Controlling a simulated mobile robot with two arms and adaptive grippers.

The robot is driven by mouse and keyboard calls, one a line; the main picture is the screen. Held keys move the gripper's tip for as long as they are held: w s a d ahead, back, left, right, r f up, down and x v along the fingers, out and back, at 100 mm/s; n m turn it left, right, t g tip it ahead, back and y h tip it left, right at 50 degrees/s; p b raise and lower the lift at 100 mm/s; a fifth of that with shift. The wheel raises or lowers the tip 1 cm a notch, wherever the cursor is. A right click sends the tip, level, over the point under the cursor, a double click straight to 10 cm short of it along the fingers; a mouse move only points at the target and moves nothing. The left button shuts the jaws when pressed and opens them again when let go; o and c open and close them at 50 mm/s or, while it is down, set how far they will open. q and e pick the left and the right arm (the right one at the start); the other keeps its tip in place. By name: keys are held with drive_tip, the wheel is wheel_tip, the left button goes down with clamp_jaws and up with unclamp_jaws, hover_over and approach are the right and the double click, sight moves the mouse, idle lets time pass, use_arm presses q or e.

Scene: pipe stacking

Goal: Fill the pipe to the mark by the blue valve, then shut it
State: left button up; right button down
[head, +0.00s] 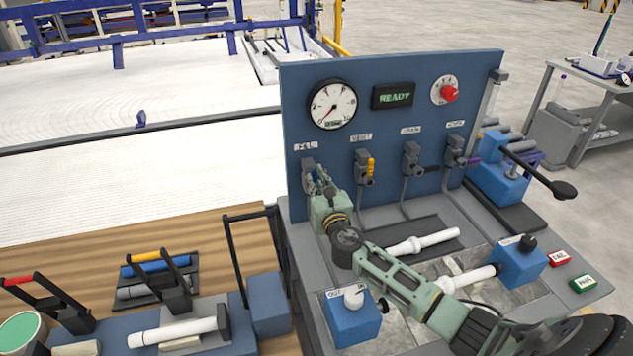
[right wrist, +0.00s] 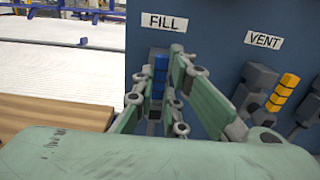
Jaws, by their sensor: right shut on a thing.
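The blue valve handle (right wrist: 158,84) is under the FILL label (right wrist: 162,22) on the blue panel (head: 400,110). My right gripper (head: 318,182) is at this valve, and in the right wrist view its fingers (right wrist: 163,85) are closed around the handle. In the head view the gripper mostly hides the handle. The pressure gauge (head: 333,105) has its needle at the lower left. The display (head: 395,96) reads READY. A white pipe (head: 423,241) lies on the bench below the panel, and another white pipe (head: 467,278) runs between two blue blocks. No fill mark can be made out. My left gripper is not in view.
A yellow-handled VENT valve (head: 370,167) is right of FILL, with two more valves (head: 411,158) beyond. A red knob (head: 450,93) is upper right. Blue end blocks (head: 352,325) and green and red buttons (head: 583,284) occupy the bench. A clamp fixture (head: 215,320) stands left.

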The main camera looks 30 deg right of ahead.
drive_tip(key=c, duration=1.8)
unclamp_jaws()
drive_tip(key=shift+s, duration=0.1)
drive_tip(key=v, duration=1.2)
drive_tip(key=shift+f, duration=0.15)
